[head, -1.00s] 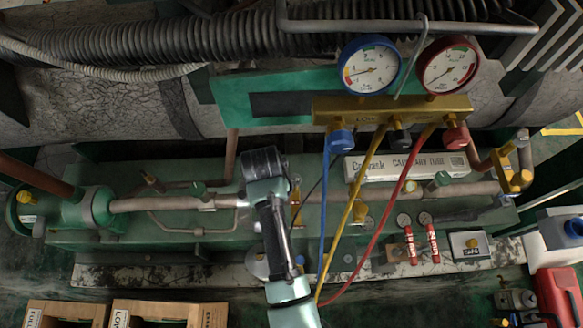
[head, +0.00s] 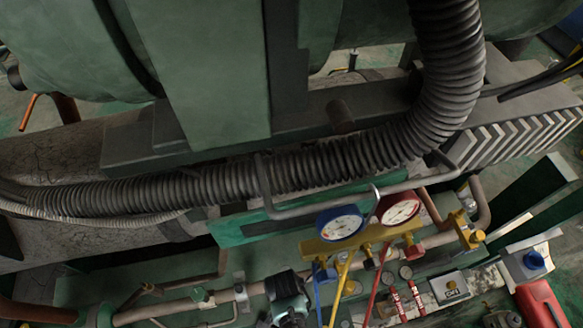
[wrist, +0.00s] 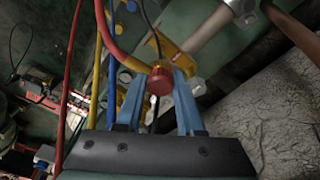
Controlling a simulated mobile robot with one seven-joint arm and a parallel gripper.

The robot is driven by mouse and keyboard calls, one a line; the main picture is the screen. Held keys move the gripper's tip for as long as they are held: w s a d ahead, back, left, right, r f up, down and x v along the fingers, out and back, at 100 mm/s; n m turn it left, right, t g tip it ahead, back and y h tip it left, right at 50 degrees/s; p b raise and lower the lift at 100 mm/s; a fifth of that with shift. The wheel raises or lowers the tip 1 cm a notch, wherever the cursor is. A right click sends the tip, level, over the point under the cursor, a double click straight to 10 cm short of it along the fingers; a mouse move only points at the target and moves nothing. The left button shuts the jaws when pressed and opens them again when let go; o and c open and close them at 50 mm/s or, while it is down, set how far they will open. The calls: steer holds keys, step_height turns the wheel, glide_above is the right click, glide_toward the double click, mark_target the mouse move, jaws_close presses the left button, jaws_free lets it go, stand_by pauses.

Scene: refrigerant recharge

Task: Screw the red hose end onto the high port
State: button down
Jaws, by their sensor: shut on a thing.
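In the wrist view the two blue fingers of my gripper (wrist: 155,88) close around the red hose end (wrist: 160,78), a round red fitting. Its red hose (wrist: 111,38) curves up and left from it. In the head view the red hose (head: 374,285) hangs from the manifold's right side. There my dark wrist is at the bottom edge, left of the hoses; the fingers and the red hose end are hidden. No joining of hose end and port is visible.
The yellow manifold (head: 362,240) carries a blue gauge (head: 340,223) and a red gauge (head: 400,208). Blue and yellow hoses hang close beside my wrist. A thick ribbed hose (head: 300,170) and a grey bar cross above.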

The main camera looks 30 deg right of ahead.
step_height(320, 180, down, 6)
steer(key=b, duration=0.5)
steer(key=shift+r, duration=0.45)
steer(key=shift+p, duration=0.6)
steer(key=shift+f+b, duration=0.85)
steer(key=shift+f, duration=0.15)
stand_by(0.8)
steer(key=shift+m, duration=1.9)
